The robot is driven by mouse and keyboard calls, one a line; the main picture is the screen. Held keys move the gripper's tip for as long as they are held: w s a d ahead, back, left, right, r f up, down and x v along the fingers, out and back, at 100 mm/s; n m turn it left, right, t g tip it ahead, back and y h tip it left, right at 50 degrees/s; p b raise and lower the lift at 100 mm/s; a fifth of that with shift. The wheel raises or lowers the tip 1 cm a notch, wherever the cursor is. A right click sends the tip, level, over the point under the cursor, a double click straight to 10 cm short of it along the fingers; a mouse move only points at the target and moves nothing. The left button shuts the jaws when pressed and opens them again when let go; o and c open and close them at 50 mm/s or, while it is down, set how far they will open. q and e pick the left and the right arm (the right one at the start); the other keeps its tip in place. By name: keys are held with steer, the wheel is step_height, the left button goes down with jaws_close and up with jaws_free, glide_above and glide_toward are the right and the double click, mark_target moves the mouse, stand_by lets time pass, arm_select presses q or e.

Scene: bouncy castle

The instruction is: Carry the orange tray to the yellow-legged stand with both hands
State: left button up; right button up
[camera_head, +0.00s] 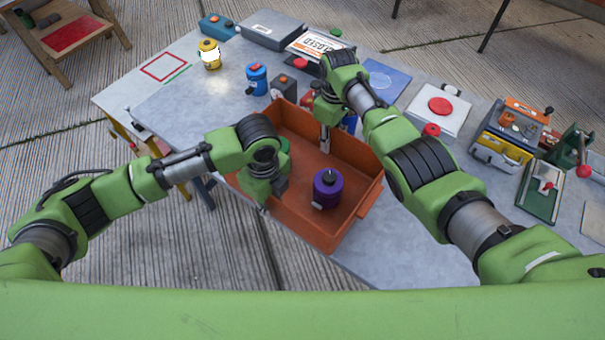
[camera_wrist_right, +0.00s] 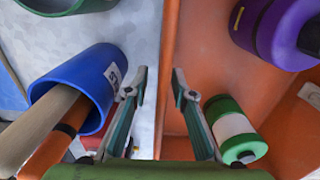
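The orange tray (camera_head: 348,150) sits on the grey table, holding a purple canister (camera_head: 328,188). The right wrist view shows the purple canister (camera_wrist_right: 280,30) and a green canister (camera_wrist_right: 236,132) inside it. My right gripper (camera_head: 325,143) is at the tray's far wall. In its wrist view the fingers (camera_wrist_right: 157,90) are spread apart, one on each side of the orange wall (camera_wrist_right: 169,60). My left gripper (camera_head: 264,198) is at the tray's left wall; its fingertips are hidden. The apparent yellow-legged stand (camera_head: 122,92), with a red square outline, adjoins the table's left end.
A blue cup (camera_wrist_right: 98,78) with tools stands close outside the tray wall. A yellow lantern (camera_head: 209,54) and a blue canister (camera_head: 256,78) stand beyond the tray. Boxes and gadgets (camera_head: 505,135) crowd the right side. A wooden stool (camera_head: 68,38) stands at upper left.

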arm_select(q)
steer(key=shift+f, duration=0.1)
steer(key=shift+c, duration=0.5)
arm_select(e)
steer(key=shift+f, duration=0.1)
steer(key=shift+c, duration=0.5)
arm_select(q)
jaws_close()
arm_select(e)
jaws_close()
